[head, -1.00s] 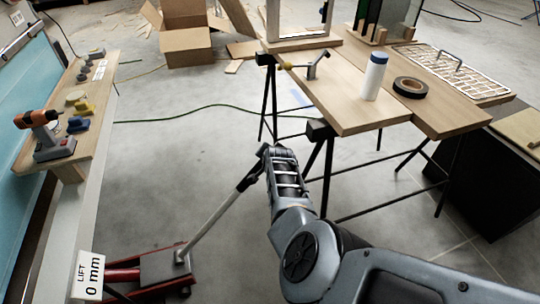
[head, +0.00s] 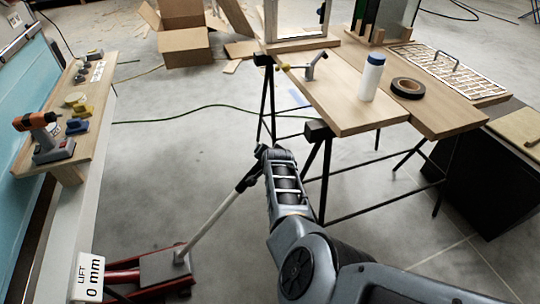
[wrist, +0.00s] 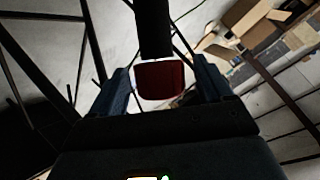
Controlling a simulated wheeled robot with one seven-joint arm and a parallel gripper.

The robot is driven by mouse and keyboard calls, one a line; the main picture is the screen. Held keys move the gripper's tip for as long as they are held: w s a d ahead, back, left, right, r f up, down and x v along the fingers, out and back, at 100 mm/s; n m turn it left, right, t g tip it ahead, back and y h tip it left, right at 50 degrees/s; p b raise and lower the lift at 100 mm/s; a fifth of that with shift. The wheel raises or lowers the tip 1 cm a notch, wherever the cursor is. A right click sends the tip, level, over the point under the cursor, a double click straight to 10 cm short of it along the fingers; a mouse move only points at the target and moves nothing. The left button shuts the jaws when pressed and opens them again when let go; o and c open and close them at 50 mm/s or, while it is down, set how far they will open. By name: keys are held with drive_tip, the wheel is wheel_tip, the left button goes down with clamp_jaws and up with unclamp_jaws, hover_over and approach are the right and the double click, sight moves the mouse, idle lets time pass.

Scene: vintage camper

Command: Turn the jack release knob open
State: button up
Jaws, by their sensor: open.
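A red floor jack (head: 150,270) stands on the floor at the lower left of the head view. Its silver handle (head: 208,225) leans up to the right and ends in a black grip (head: 248,180) beside my gripper (head: 262,156). In the wrist view, a dark red knob (wrist: 160,80) sits at the end of the black grip (wrist: 152,28). The knob is between the two fingers of my gripper (wrist: 162,74). The fingers are open, with a visible gap on the left; contact on the right is unclear. The knob is hidden in the head view.
A trestle workbench (head: 345,115) with a white bottle (head: 372,80) and black tape roll (head: 408,88) stands close behind my gripper. A sign (head: 88,277) reads "LIFT 0 mm". A side shelf (head: 75,125) holds a drill (head: 45,135).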

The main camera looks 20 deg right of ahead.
drive_tip(key=d+p+v, duration=0.1)
drive_tip(key=p+v, duration=0.1)
drive_tip(key=v, duration=0.4)
drive_tip(key=shift+s+a+r, duration=0.25)
drive_tip(key=shift+a+r, duration=0.05)
drive_tip(key=shift+a, duration=0.25)
drive_tip(key=shift+d, duration=0.1)
